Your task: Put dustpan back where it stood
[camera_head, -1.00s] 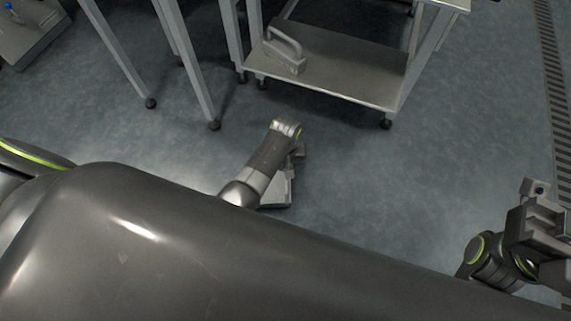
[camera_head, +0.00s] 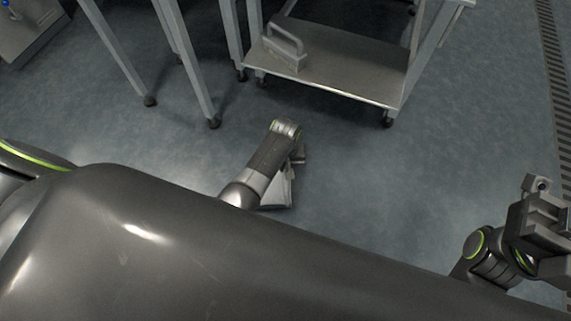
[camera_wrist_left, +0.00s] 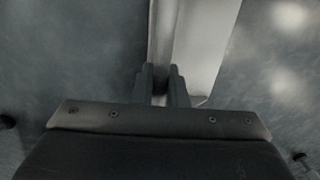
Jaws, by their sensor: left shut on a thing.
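The dustpan (camera_head: 280,192), a pale grey metal piece, shows partly beside my left forearm in the head view, low over the floor. In the left wrist view the dustpan (camera_wrist_left: 205,45) runs up from between the fingers as a long pale panel with a raised edge. My left gripper (camera_wrist_left: 164,84) is shut on it. In the head view the arm hides most of that gripper and part of the dustpan. My right gripper (camera_head: 541,215) is at the right edge, away from the dustpan; its jaws are not clear.
A metal trolley (camera_head: 340,82) stands ahead, with a grey handled object (camera_head: 286,50) on its lower shelf. Table legs (camera_head: 188,65) stand to its left. A floor grating (camera_head: 553,75) runs along the far right. The floor between trolley and my body is clear.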

